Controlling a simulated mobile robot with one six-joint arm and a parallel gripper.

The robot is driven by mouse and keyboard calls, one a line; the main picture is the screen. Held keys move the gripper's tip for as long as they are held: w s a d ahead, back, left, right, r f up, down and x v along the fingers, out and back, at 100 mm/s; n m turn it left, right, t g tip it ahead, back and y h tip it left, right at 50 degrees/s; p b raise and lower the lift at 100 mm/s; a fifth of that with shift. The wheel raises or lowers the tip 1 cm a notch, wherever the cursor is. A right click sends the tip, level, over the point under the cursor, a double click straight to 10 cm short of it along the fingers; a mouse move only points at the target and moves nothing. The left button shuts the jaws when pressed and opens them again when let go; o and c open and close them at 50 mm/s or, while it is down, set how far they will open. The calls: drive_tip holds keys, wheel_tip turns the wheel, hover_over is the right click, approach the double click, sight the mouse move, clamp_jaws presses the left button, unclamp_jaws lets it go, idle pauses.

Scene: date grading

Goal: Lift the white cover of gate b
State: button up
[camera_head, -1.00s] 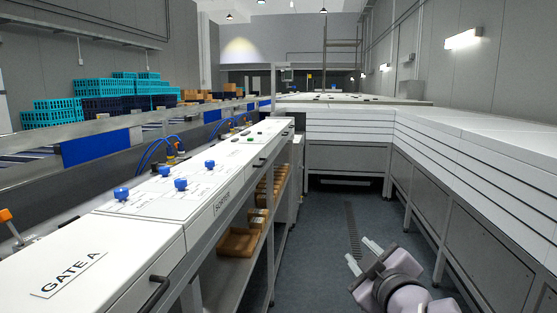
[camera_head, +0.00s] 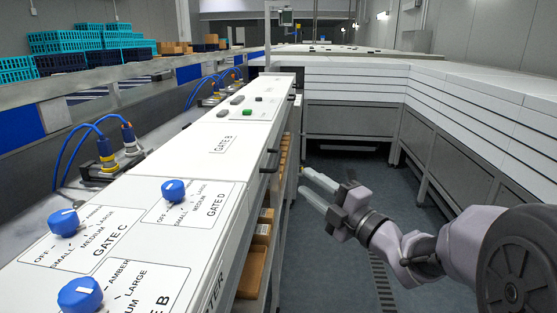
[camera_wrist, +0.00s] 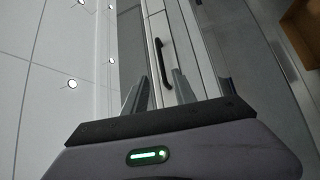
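The white cover labelled GATE B (camera_head: 224,144) lies flat and closed on the long counter, beyond the knob panel. A black bar handle (camera_head: 269,161) is on its right front edge. My gripper (camera_head: 317,186) is to the right of the counter, over the aisle, its two pale fingers spread and pointing left towards the counter. It is empty and apart from the handle. In the wrist view, a black handle (camera_wrist: 166,62) on a white front shows ahead, between the lines of the open fingers (camera_wrist: 160,92); I cannot tell for certain which cover it belongs to.
A panel with blue knobs (camera_head: 173,190) is nearer on the counter. Blue hoses and fittings (camera_head: 131,138) stand behind the counter on the left. Wooden boxes (camera_head: 252,270) sit on a shelf below. White-topped benches (camera_head: 350,93) bound the aisle; the grey floor (camera_head: 340,270) is clear.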

sight(278, 159)
drive_tip(key=b+x, duration=0.1)
drive_tip(key=x, duration=1.1)
drive_tip(key=shift+w+f, duration=0.15)
drive_tip(key=shift+w, duration=0.1)
clamp_jaws()
idle(0.6)
